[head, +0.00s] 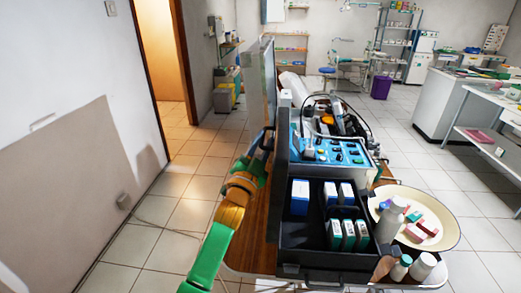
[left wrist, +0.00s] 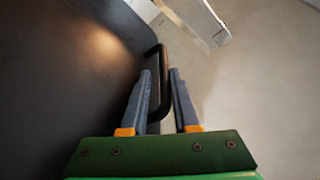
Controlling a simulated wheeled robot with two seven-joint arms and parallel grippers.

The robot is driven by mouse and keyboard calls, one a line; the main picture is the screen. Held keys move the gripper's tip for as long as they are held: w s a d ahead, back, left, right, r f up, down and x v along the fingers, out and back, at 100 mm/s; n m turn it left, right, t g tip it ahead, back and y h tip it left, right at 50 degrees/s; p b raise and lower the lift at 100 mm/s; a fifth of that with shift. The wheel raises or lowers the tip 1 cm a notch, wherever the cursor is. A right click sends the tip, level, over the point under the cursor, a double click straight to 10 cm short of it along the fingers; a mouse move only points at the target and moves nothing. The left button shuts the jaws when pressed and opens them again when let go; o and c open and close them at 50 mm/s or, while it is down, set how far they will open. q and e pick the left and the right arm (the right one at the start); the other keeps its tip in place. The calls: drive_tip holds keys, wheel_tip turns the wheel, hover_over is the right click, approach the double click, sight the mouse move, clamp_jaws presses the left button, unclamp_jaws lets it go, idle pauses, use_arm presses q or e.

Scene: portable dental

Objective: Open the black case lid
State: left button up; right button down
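The black case (head: 325,262) lies open on the wooden cart, its inside showing blue-and-white and green-and-white boxes. A dark lid panel (head: 283,140) stands roughly upright at the case's left side. My left gripper (head: 266,136) is at the outer left side of this panel. In the left wrist view, the left gripper's fingers (left wrist: 161,72) are apart, on either side of a black handle (left wrist: 156,58) beside a broad dark surface. A light gap shows between the handle and the right finger; contact with the left finger is unclear. My right gripper is not in view.
A blue control panel (head: 335,148) sits behind the boxes. A cream round tray (head: 449,238) with small items stands right of the case, near white bottles (head: 421,267). A grey upright slab (head: 257,85) rises behind my left gripper.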

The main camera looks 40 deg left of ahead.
use_arm(q)
drive_tip(key=b+v, duration=0.1)
drive_tip(key=v, duration=0.4)
drive_tip(key=v, duration=0.8)
idle(0.4)
drive_tip(key=shift+f, duration=0.1)
